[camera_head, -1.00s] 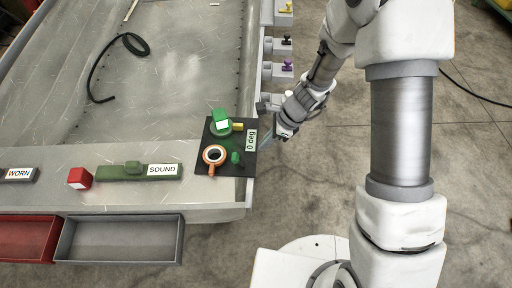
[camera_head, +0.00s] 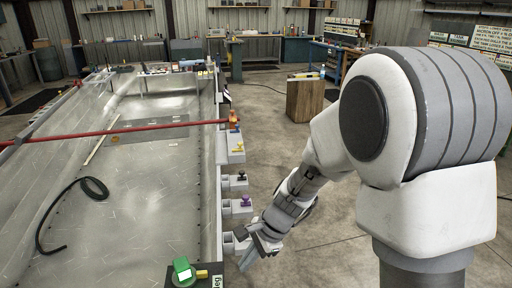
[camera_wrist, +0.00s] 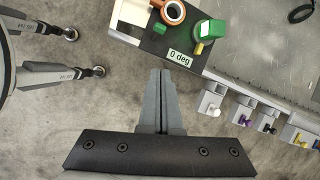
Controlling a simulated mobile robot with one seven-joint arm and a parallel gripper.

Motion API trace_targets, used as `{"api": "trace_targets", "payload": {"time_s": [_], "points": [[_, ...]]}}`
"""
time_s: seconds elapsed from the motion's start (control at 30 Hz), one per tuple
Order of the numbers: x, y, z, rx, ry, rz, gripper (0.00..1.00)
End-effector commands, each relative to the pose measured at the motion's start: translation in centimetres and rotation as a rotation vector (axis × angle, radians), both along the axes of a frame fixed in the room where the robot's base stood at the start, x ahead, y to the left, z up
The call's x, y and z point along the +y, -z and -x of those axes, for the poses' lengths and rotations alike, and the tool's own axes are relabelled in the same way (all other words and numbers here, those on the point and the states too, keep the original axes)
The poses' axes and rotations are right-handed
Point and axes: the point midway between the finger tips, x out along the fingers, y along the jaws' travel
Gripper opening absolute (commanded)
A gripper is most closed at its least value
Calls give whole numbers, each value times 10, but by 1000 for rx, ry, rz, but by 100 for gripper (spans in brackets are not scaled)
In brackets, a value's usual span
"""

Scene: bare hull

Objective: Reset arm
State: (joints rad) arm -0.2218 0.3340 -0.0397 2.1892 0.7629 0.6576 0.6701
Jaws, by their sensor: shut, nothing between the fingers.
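My gripper (camera_head: 246,262) is at the hull's right edge, low in the head view, beside the small boxes on that side. In the wrist view my gripper (camera_wrist: 161,75) has its two fingers together with nothing between them, above the concrete floor. Its tips point toward the black mat (camera_wrist: 158,43) with the "0 deg" label, apart from it as seen there. My arm (camera_head: 315,165) reaches down from the right of the head view.
Grey boxes with coloured knobs (camera_head: 236,207) line the hull's edge. The hull (camera_head: 120,215) holds a black hose (camera_head: 52,210); a red bar (camera_head: 120,130) crosses it. A wooden block (camera_head: 305,100) stands on open floor.

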Motion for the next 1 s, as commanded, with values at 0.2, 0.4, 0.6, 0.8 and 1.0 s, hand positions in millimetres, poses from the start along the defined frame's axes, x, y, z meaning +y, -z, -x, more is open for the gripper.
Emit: {"api": "trace_targets", "payload": {"time_s": [0.2, 0.4, 0.6, 0.8, 1.0], "points": [[-31, -75, 20, -196, -231, 57, 0], [-62, -128, 46, -356, -436, 154, 0], [-95, -170, 77, -493, -628, 289, 0], [-129, -202, 111, -597, -804, 459, 0], [-154, -221, 137, -645, -928, 606, 0]]}}
